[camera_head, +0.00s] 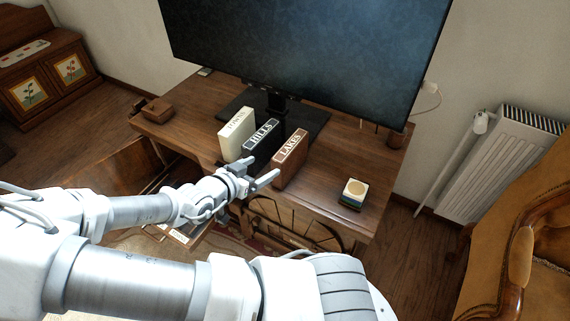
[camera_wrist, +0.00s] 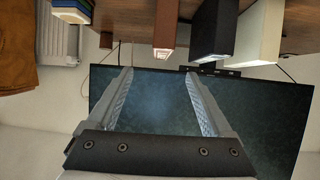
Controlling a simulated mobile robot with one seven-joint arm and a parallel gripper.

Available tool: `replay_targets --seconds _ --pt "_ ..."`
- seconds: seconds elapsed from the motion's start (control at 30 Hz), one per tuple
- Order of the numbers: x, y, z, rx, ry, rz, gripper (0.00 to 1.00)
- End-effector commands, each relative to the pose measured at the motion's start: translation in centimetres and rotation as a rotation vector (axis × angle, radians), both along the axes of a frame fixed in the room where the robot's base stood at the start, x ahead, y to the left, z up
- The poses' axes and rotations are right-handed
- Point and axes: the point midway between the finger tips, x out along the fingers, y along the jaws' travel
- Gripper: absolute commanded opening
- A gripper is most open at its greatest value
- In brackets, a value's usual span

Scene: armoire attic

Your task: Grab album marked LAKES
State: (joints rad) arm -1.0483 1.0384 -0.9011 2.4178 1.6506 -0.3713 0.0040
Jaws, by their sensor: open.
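The brown album marked LAKES (camera_head: 290,157) stands upright on the desk, rightmost of three albums. It also shows in the wrist view as a brown block (camera_wrist: 166,26), which appears upside down at the top. My gripper (camera_head: 264,169) is open and empty, at the desk's front side near the lower end of the LAKES album. In the wrist view my gripper (camera_wrist: 159,72) has its two fingers spread, with the brown album lined up between them but beyond the tips. I see no contact.
The black album marked HILLS (camera_head: 262,138) stands just left of LAKES, and a cream album (camera_head: 236,133) stands left of that. A large monitor (camera_head: 310,45) rises behind them.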

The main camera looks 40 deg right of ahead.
Motion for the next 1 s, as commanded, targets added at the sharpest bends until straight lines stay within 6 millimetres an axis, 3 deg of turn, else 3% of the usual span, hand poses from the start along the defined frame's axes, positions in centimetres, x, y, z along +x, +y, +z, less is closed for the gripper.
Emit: replay_targets --seconds 0.27,1.0 --pt "0.2 -1.3 0.2 -0.059 -0.030 -0.012 0.85" --pt "3.5 -10.3 -3.9 -0.054 -0.028 -0.014 0.85"
